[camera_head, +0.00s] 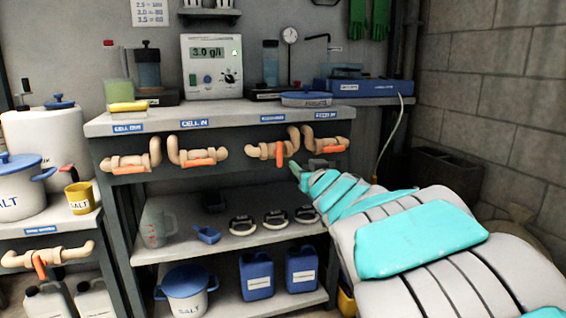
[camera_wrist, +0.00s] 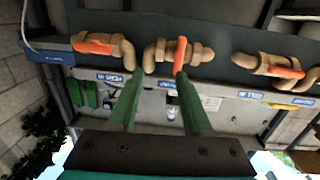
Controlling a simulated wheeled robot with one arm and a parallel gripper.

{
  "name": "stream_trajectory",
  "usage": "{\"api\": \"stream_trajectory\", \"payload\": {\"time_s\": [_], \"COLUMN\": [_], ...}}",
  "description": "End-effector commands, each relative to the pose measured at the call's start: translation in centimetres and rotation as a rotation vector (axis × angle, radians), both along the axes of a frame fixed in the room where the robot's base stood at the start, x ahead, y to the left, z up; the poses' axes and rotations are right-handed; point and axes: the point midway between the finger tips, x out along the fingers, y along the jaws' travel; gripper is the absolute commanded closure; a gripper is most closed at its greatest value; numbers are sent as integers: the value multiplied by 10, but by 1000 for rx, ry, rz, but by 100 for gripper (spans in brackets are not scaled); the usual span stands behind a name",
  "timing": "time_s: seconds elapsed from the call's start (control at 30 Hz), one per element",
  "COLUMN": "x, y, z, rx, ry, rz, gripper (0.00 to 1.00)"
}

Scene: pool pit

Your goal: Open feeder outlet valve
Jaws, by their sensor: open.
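Beige pipe valves with orange handles line the front of the bench. The third bench valve from the left (camera_head: 271,151) has a small blue label above it that I cannot read surely, so I cannot tell whether it is the feeder outlet. In the wrist view this valve (camera_wrist: 160,52) is in the middle, and its orange handle (camera_wrist: 179,54) stands across the pipe. My gripper (camera_wrist: 160,74) is open and empty, with two green fingers pointing at this valve. The right finger's tip overlaps the handle; contact is unclear. In the head view my arm covers most of the gripper.
The rightmost bench valve (camera_head: 323,144) is close beside, its handle along the pipe. Further left are the CELL IN valve (camera_head: 195,154) and CELL OUT valve (camera_head: 129,163). Another valve (camera_head: 43,258) is on the left salt table. A lower shelf (camera_head: 150,251) holds jugs and rings.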

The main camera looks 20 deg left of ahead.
Motion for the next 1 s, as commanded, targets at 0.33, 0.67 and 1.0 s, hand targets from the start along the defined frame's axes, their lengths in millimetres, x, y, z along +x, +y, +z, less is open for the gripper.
{"api": "stream_trajectory", "payload": {"time_s": [0.33, 0.67, 1.0], "x": [1, 32, 59], "y": [36, 55, 74], "z": [3, 2, 4], "rx": [28, 27, 28], "ry": [-33, -32, -34], "rz": [81, 79, 79], "gripper": [50, 50, 50]}}
